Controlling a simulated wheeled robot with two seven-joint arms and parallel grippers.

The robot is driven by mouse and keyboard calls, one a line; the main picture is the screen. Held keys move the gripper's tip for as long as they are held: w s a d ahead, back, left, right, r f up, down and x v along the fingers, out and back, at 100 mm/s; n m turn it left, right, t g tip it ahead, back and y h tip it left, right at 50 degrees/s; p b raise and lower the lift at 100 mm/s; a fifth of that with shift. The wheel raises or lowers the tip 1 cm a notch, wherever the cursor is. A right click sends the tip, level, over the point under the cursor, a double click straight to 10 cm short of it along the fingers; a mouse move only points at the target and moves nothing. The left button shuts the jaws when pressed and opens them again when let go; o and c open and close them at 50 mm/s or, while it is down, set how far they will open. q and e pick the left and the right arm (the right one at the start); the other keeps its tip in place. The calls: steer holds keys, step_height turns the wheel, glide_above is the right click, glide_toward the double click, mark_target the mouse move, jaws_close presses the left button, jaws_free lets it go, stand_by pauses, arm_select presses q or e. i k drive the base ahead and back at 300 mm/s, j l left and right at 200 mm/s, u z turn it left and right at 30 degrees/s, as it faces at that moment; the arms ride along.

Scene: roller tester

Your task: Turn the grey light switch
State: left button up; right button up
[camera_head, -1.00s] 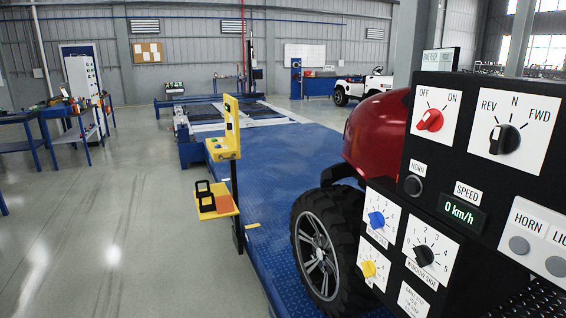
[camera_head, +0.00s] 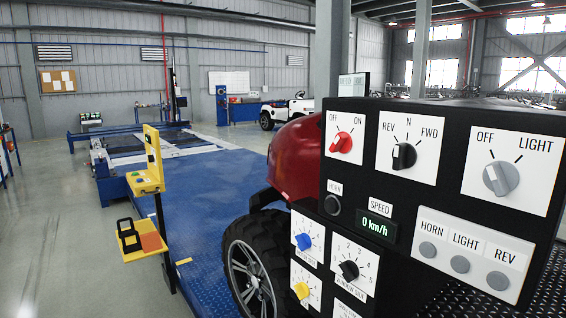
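The grey light switch (camera_head: 500,178) is a round rotary knob on a white plate at the upper right of the black control panel (camera_head: 453,141). The plate reads OFF at the upper left and LIGHT at the upper right. The knob's pale pointer mark appears to lean toward the upper left, the OFF side. Neither gripper shows in the head view, and nothing touches the knob.
The panel also carries a red OFF/ON knob (camera_head: 341,142), a black REV/N/FWD knob (camera_head: 403,156), blue (camera_head: 303,241) and yellow (camera_head: 301,290) knobs, and grey indicators (camera_head: 460,264). A yellow stand (camera_head: 147,180) is at left. Open floor (camera_head: 60,235) lies further left.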

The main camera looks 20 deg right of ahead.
mark_target(501, 178)
steer(key=z, duration=1.5)
